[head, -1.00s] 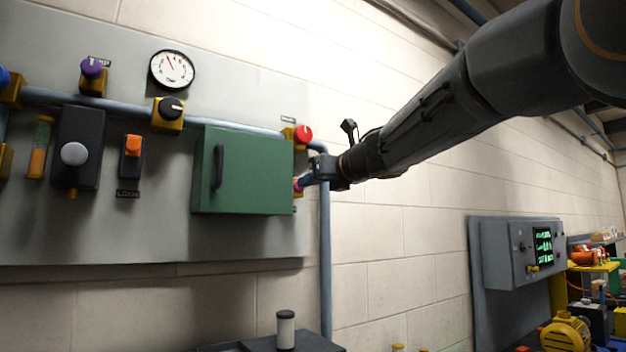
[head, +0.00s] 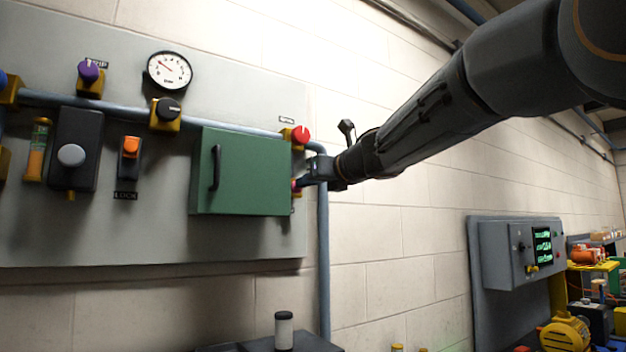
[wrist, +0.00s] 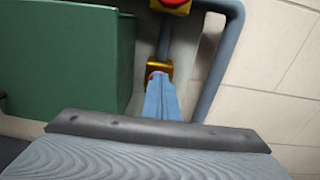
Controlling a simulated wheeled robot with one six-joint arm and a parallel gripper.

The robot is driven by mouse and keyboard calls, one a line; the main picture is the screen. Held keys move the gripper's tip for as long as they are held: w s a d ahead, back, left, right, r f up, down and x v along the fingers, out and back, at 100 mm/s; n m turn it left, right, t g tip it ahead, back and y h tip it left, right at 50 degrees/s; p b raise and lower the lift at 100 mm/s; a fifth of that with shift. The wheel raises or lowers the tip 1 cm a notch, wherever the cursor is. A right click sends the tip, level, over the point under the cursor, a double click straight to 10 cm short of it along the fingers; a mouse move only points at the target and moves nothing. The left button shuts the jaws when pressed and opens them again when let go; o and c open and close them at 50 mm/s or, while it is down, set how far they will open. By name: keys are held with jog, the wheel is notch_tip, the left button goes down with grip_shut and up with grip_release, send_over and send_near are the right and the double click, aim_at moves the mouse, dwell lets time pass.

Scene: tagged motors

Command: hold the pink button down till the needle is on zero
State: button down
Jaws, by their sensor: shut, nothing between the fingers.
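The pink button (wrist: 152,74) shows as a small sliver in its yellow housing (wrist: 165,69) in the wrist view, mostly hidden behind the fingertips. My gripper (wrist: 159,84) is shut and empty, its tips against the button as far as I can see. In the head view, my gripper (head: 302,182) reaches the button from the right, beside the green box. The round white gauge (head: 169,70) is at the upper left of the panel. Its red needle points up and left. The gauge's numbers are too small to read surely.
The green box (head: 244,172) stands out from the panel just left of my gripper. A red knob (head: 300,135) sits above it and a blue pipe (head: 324,250) runs down at the right.

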jog(key=shift+a+f, duration=0.15)
jog(key=shift+f, duration=0.1)
dwell(0.5)
jog(key=b+v, duration=0.3)
jog(key=v, duration=1.1)
jog(key=shift+r+b, duration=0.25)
jog(key=shift+b, duration=0.05)
